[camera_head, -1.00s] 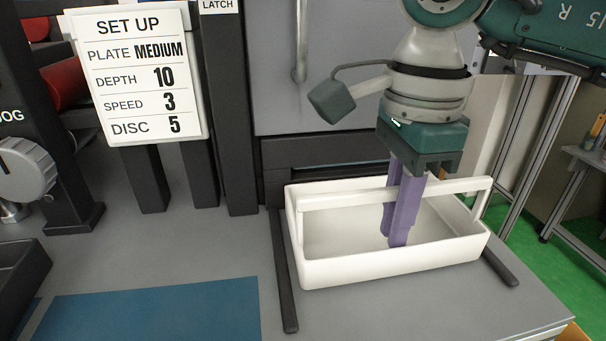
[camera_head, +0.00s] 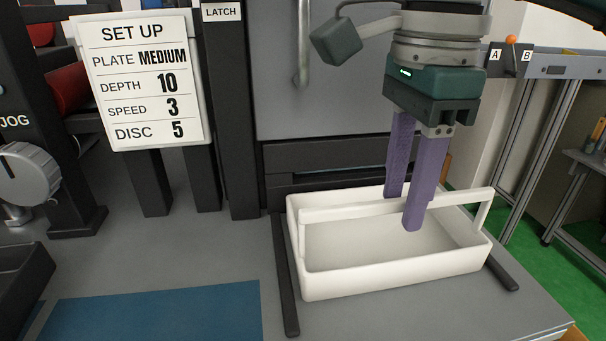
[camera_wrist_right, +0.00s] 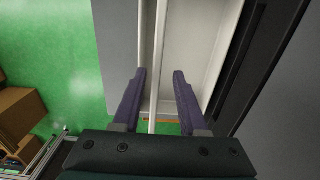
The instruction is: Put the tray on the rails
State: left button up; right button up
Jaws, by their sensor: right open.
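The white tray (camera_head: 395,275) with a long bar handle (camera_head: 345,211) stands upright and empty on the grey worktop, at the two dark rails. The left rail (camera_head: 287,300) runs along its left end, and the right rail (camera_head: 502,274) shows past its right end. I cannot tell whether its floor rests on the rails or between them. My right gripper (camera_head: 404,212) is open above the tray, its purple fingers on either side of the handle. The right wrist view shows the handle (camera_wrist_right: 156,95) between the spread fingers (camera_wrist_right: 160,74). My left gripper is out of view.
A dark machine frame with a grey door (camera_head: 350,90) stands behind the tray. A setup sign (camera_head: 145,85) hangs at the left, above a blue mat (camera_head: 150,312). The worktop's right edge drops to a green floor (camera_head: 565,255).

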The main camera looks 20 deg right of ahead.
notch_tip(320, 180, up, 7)
jog(key=shift+r, duration=0.15)
jog(key=shift+c, duration=0.2)
dwell(1.2)
